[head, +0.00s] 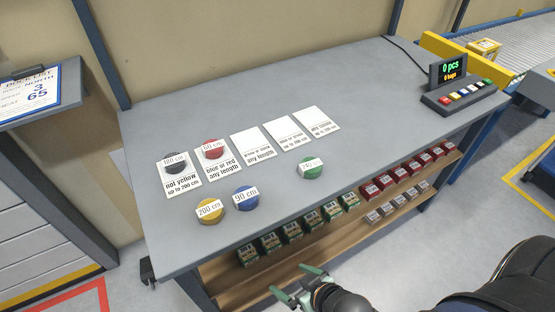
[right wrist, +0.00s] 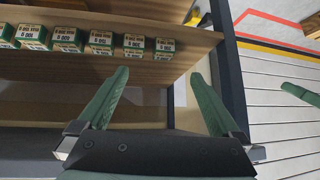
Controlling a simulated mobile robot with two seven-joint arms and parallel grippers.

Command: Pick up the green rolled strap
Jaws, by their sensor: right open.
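The green rolled strap (head: 311,168) lies on the grey table in the head view, right of the blue strap and below the row of white cards, with a white length label on top. My right gripper (head: 297,281) is low in front of the table, near the lower shelf, well apart from the strap. In the right wrist view my right gripper (right wrist: 160,77) has its two green fingers spread, with nothing between them. The strap is not in that view. A green finger-like piece (right wrist: 300,93) at its right edge looks like part of my left gripper; its jaws cannot be judged.
A yellow strap (head: 208,211) and a blue strap (head: 246,198) lie nearby. Black (head: 175,160) and red (head: 213,149) straps sit on cards. A counter panel (head: 463,92) stands at the back right. The table's right half is mostly clear.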

